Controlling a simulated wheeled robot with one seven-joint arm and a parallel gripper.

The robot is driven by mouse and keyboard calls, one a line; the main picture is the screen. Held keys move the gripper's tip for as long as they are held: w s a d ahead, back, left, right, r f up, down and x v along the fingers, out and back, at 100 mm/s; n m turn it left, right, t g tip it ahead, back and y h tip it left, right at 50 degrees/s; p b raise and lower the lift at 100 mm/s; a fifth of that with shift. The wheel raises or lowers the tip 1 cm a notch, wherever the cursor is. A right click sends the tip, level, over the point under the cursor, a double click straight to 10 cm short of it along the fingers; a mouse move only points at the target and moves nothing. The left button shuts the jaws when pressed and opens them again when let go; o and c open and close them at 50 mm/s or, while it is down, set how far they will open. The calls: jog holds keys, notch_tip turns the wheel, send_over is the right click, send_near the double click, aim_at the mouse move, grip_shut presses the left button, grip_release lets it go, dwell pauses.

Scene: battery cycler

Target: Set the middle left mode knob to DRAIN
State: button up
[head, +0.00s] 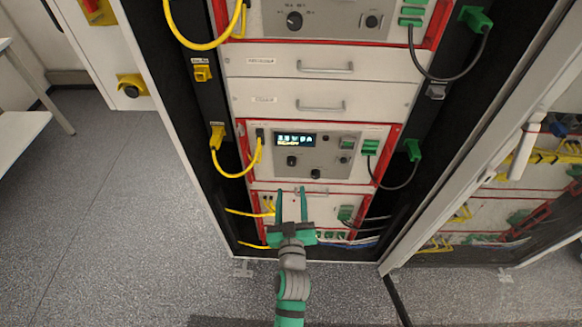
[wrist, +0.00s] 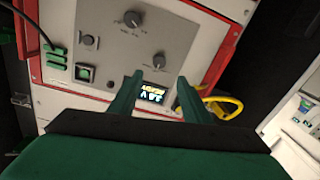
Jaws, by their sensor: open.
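The middle unit (head: 350,150) has a grey panel in a red frame, with a lit display (head: 295,140). The left knob (head: 292,161) is dark and round, just below the display; a second knob (head: 315,173) sits lower right. In the wrist view the panel looks turned over, and the left knob (wrist: 158,60) lies just beyond my fingertips, the second knob (wrist: 133,18) further up. Its pointer setting and labels are too small to read. My gripper (head: 292,191) is open and empty, its two green fingers apart, in front of the unit; the wrist view shows its fingers (wrist: 160,80) flanking the display.
Yellow cables (head: 237,172) hang left of the unit and green-plugged dark cables (head: 398,187) hang right. Another unit (head: 328,208) is below, drawers (head: 315,98) above. An open glass door (head: 460,165) stands at the right. Floor to the left is free.

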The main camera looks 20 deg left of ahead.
aim_at(291, 164)
jog(key=x, duration=0.8)
jog(key=shift+w, duration=0.35)
jog(key=shift+w+a, duration=0.3)
jog(key=shift+w, duration=0.3)
jog(key=shift+w, duration=0.1)
jog(key=c, duration=1)
